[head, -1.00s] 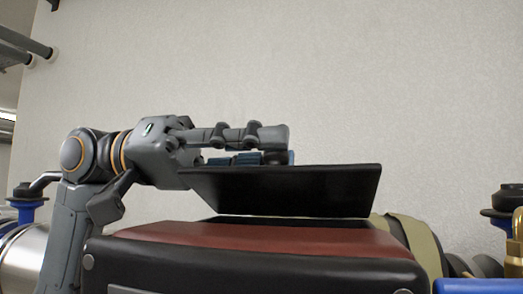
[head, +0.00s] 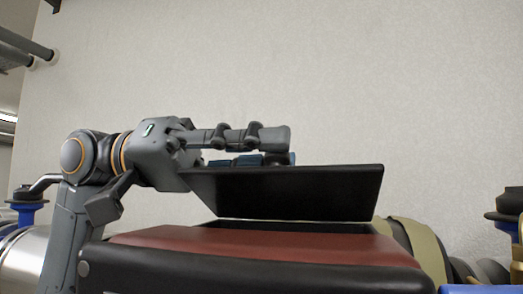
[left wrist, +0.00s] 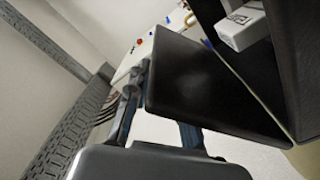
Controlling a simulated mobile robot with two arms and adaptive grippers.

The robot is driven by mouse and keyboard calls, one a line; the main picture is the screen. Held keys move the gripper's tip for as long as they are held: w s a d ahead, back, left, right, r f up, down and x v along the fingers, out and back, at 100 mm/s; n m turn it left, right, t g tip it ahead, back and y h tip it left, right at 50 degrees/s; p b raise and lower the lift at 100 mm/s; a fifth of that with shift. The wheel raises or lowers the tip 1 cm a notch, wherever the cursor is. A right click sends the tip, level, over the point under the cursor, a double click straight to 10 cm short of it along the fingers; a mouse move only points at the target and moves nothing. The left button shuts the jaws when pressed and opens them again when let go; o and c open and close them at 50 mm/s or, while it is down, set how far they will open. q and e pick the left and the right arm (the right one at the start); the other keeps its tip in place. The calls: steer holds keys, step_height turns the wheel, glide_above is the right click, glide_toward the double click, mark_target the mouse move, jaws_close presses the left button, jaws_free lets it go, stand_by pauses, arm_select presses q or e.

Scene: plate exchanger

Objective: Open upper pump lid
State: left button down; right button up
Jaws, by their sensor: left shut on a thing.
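The upper pump lid (head: 290,195) is a flat black plate in the middle of the head view. It is raised and tilted above the pump body (head: 250,245), which has a dark red top and black sides. A dark opening shows below the lid. My left gripper (head: 272,150) reaches in from the left and is shut on the lid, with its fingers along the upper side. The lid also shows as a black panel in the left wrist view (left wrist: 205,85), beside the fingers. The exact contact is partly hidden. My right gripper is not in view.
A khaki band (head: 418,245) curves around a dark part behind the pump body on the right. Blue and dark fittings (head: 508,210) stand at the far right, and a blue valve (head: 28,205) at the far left. The wall space above the lid is clear.

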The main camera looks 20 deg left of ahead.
arm_select(q)
steer(key=shift+w, duration=0.1)
steer(key=c, duration=1.2)
jaws_free()
steer(key=shift+w, duration=0.1)
steer(key=shift+a, duration=0.1)
steer(key=a, duration=1.2)
steer(key=shift+f, duration=0.1)
steer(key=shift+c, duration=0.4)
